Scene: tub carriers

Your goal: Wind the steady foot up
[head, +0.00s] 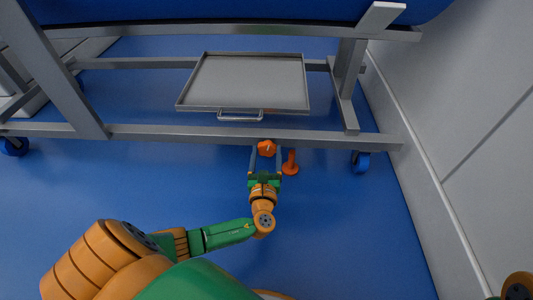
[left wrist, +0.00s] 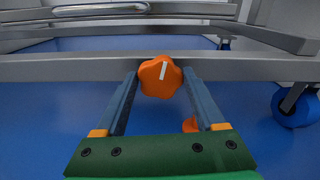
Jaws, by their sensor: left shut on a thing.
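An orange lobed knob (head: 266,147) sits at the front lower rail of the grey metal carrier frame (head: 190,134). In the left wrist view the knob (left wrist: 160,76) faces me, with a white line mark pointing almost straight up. My left gripper (head: 266,151) is shut on the knob, one finger on each side. An orange steady foot (head: 290,164), a stem with a round pad, is below the rail just right of the gripper. My right gripper is not in view.
A grey tray (head: 250,80) with a handle lies behind the front rail. A pale wall (head: 450,110) runs along the right. The blue floor (head: 350,240) in front is clear.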

